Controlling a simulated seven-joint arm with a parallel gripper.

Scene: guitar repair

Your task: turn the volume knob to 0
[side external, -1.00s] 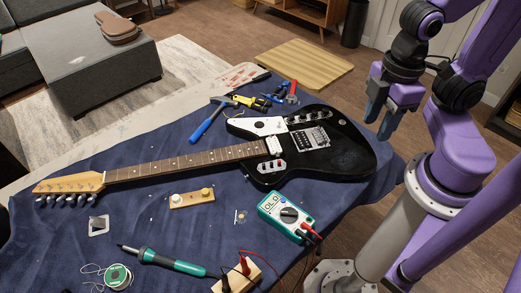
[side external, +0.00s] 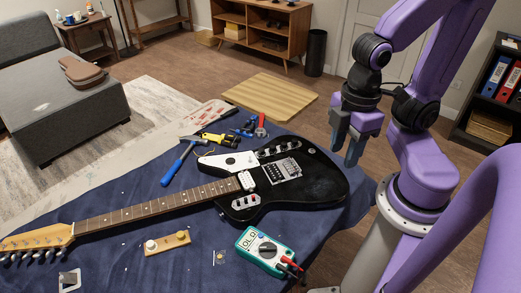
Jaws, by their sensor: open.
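A black electric guitar (side external: 318,188) with a white pickguard lies flat on the blue cloth, its neck pointing left. I cannot make out a volume knob on its body for certain. A small wooden strip (side external: 154,248) in front of the neck carries two round knobs, a whitish one (side external: 151,245) at left and a yellowish one (side external: 182,236) at right. No markings are readable on them. My gripper (side external: 346,150) is open and empty, pointing down above the body's right end, well away from the strip.
A teal multimeter (side external: 265,250) with red and black leads lies in front of the guitar. A blue-handled hammer (side external: 179,163) and other hand tools lie behind the neck. A metal piece (side external: 69,280) lies at front left. Bare cloth surrounds the strip.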

